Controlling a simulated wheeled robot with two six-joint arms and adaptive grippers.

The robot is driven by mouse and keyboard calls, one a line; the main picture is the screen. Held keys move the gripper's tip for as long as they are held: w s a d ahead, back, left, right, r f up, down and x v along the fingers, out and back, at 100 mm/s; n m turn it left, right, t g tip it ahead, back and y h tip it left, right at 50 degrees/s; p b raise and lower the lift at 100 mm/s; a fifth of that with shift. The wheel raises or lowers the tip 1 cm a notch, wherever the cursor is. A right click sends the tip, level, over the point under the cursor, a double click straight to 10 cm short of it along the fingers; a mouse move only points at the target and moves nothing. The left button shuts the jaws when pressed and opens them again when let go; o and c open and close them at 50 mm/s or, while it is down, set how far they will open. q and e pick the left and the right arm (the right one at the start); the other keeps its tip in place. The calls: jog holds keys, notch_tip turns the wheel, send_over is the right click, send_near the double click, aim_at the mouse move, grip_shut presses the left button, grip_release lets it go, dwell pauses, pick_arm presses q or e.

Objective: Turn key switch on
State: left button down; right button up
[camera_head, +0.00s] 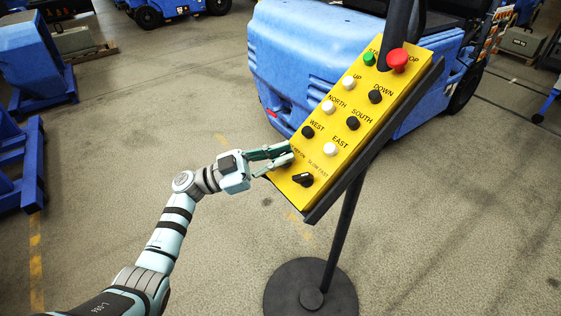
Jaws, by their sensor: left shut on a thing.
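A yellow control panel (338,130) is mounted tilted on a dark post. My left gripper (288,153) reaches in from the left to the panel's lower left edge. Its fingers are closed at the spot beside a small, hard-to-read label, left of the black slow/fast selector knob (303,179). The fingers hide what they grip; it appears to be the key switch, and its turn position cannot be seen. My right gripper is not in view.
Above sit black and white direction buttons, a green start button (369,59) and a red stop button (397,60). The post's round base (285,285) stands on the floor. A blue vehicle (300,65) is behind.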

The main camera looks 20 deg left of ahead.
pick_arm(q)
jog(key=shift+f+m+g+b, duration=0.1)
jog(key=shift+m+g+b, duration=1.7)
jog(key=shift+g, duration=0.7)
jog(key=c, duration=1.7)
grip_release()
jog(key=shift+a, duration=0.1)
jog(key=v, duration=1.1)
jog(key=shift+s+a+f, duration=0.1)
jog(key=shift+a+f, duration=0.2)
jog(key=shift+a, duration=0.05)
jog(key=shift+m, duration=0.3)
